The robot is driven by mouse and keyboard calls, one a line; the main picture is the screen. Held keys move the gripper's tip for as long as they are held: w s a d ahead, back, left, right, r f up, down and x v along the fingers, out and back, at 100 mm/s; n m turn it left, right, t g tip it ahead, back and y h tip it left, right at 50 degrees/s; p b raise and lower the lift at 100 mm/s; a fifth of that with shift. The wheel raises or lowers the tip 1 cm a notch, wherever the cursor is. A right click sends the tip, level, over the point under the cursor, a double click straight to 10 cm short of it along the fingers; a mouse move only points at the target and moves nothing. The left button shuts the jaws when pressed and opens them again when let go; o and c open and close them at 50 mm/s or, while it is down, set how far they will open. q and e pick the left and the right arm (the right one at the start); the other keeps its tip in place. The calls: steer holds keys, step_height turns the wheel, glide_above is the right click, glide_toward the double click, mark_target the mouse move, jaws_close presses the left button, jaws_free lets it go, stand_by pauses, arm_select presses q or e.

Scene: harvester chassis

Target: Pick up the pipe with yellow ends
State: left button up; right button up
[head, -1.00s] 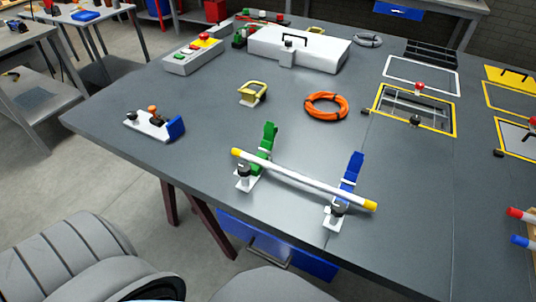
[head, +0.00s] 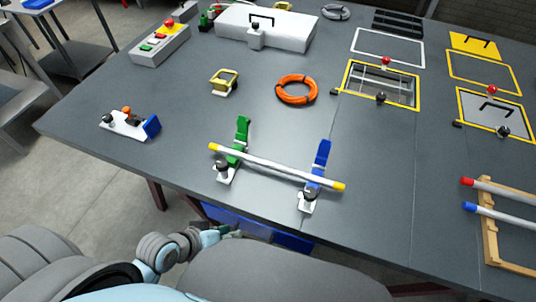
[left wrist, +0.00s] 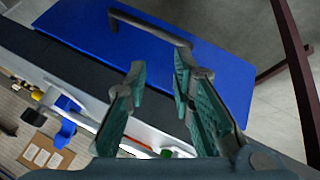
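The white pipe with yellow ends (head: 275,168) lies across a green clamp stand (head: 240,140) and a blue clamp stand (head: 319,160) near the table's front edge. My left gripper (head: 236,232) is small in the head view, in front of and below that edge, apart from the pipe. In the left wrist view its two teal fingers (left wrist: 160,65) are spread with nothing held between them. A blue drawer (left wrist: 210,75) with a grey handle lies beyond them. I cannot clearly make out the pipe in that view. My right gripper is not in view.
The grey table (head: 180,185) has an orange ring (head: 296,100) behind the pipe and a small white fixture (head: 130,124) at left. Red- and blue-ended pipes (head: 505,190) rest on a wooden rack (head: 490,240) at right. The blue drawer (head: 260,232) is under the front edge.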

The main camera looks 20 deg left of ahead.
arm_select(q)
step_height(320, 180, up, 6)
steer(key=w+d+n+t+h, duration=0.2)
steer(key=d+n, duration=0.1)
steer(key=n+t+h, duration=0.1)
steer(key=n+t, duration=0.3)
steer(key=n, duration=0.4)
glide_toward(269, 167)
steer(key=x, duration=0.9)
steer(key=shift+d, duration=0.15)
jaws_close()
steer(key=shift+t, duration=0.3)
